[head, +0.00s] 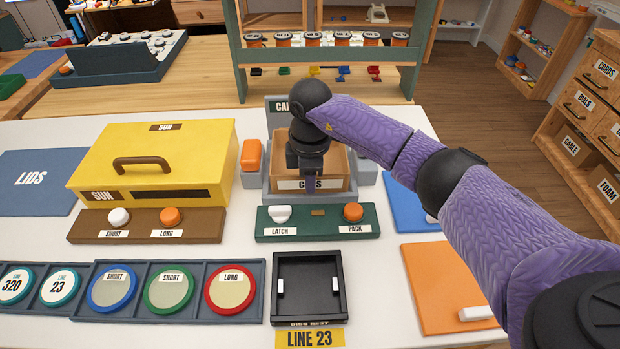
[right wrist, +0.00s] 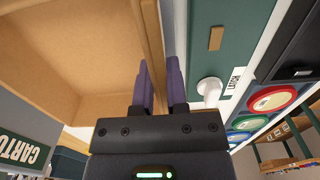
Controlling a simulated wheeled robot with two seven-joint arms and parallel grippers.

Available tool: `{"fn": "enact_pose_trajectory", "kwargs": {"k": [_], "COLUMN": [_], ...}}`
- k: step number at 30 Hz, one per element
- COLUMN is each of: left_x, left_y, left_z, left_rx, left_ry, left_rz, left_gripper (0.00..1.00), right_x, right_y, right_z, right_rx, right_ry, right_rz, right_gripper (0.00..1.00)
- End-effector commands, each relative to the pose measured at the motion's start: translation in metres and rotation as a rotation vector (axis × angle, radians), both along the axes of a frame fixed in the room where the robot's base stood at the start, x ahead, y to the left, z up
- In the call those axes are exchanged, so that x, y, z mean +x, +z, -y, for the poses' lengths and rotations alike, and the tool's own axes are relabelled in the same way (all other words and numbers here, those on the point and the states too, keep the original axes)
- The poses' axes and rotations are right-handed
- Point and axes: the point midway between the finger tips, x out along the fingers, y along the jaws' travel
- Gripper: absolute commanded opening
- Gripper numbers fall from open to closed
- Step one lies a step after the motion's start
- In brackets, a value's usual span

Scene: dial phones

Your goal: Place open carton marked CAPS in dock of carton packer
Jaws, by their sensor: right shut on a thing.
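The open tan carton (head: 337,165) with a white label, partly covered by my gripper, is over the grey dock (head: 310,197) of the carton packer. I cannot tell whether its bottom rests in the dock. My right gripper (head: 311,183) points down at the carton's front wall and is shut on it. In the right wrist view, the fingers (right wrist: 158,88) straddle that wall, and the carton's inside (right wrist: 75,50) looks empty where it shows. An orange block (head: 251,155) stands at the dock's left. My left gripper is not in view.
A green panel (head: 318,228) with LATCH and PACK knobs lies in front of the dock. A yellow SUN box (head: 150,140) stands left. A black tray (head: 309,300) and a disc rack (head: 140,320) lie nearer. A green-framed rack (head: 330,55) stands behind.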

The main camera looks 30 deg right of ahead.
Motion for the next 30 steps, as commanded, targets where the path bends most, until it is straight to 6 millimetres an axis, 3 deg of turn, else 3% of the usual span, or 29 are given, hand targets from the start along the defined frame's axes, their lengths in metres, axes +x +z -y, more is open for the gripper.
{"fn": "enact_pose_trajectory", "kwargs": {"k": [3, 4, 9, 17, 19, 30], "left_x": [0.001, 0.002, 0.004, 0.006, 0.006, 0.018], "left_y": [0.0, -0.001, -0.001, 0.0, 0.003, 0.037], "left_z": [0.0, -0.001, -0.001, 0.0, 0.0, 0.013], "left_rx": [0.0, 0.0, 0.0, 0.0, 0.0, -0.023], "left_ry": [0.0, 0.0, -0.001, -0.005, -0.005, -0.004], "left_rz": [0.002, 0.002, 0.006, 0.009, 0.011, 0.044], "left_gripper": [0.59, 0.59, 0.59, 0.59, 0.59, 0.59], "right_x": [0.0, 0.0, 0.0, 0.0, 0.0, 0.0], "right_y": [-0.002, -0.002, -0.002, -0.001, 0.007, 0.105], "right_z": [0.0, 0.0, 0.0, 0.0, 0.0, 0.0], "right_rx": [0.0, 0.0, 0.0, 0.0, 0.001, 0.0], "right_ry": [0.0, 0.0, 0.0, 0.0, 0.0, 0.0], "right_rz": [0.0, -0.001, 0.0, 0.0, 0.003, 0.004], "right_gripper": [0.0, 0.19, 0.52, 0.52, 0.52, 0.52]}}
